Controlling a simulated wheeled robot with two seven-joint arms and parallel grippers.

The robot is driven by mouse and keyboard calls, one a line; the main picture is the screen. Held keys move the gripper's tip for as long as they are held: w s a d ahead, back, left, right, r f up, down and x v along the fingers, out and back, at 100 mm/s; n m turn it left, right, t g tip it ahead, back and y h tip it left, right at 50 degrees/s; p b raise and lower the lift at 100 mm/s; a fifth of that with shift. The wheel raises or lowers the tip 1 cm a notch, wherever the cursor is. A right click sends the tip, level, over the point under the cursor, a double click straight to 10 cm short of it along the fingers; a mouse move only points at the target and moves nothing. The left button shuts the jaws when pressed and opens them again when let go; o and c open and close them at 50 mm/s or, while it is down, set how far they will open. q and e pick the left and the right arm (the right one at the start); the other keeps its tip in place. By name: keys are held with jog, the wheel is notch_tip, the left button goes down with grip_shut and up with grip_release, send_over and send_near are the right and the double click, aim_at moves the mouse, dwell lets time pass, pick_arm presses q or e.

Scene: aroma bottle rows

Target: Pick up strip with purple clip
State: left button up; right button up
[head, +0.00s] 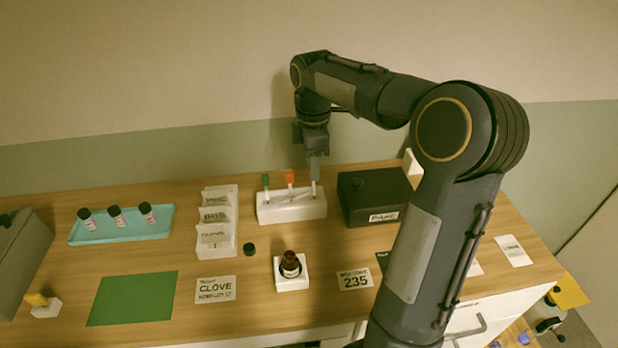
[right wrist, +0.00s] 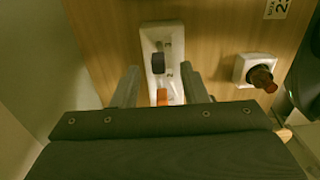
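A white holder block (head: 292,208) stands at the back middle of the table with upright strips in it. A green clip (head: 265,180) and an orange clip (head: 290,177) top two of them. The third strip, at the right end, shows only its pale lower part (head: 313,189) below my right gripper (head: 315,167). In the right wrist view a dark purplish clip (right wrist: 158,63) lies between the spread fingers of my right gripper (right wrist: 160,70), with a gap on both sides. The orange clip (right wrist: 162,96) is closer to the palm. My left gripper is out of view.
A black box (head: 374,197) stands close to the right of the holder, and a white card rack (head: 217,222) to its left. A brown bottle (head: 290,265) sits in front on a white stand. A teal tray (head: 120,228) holds capped vials.

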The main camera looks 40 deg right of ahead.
aim_at(313, 189)
notch_tip(313, 189, down, 5)
jog(key=shift+d+p, duration=0.15)
jog(key=shift+p, duration=0.2)
grip_shut()
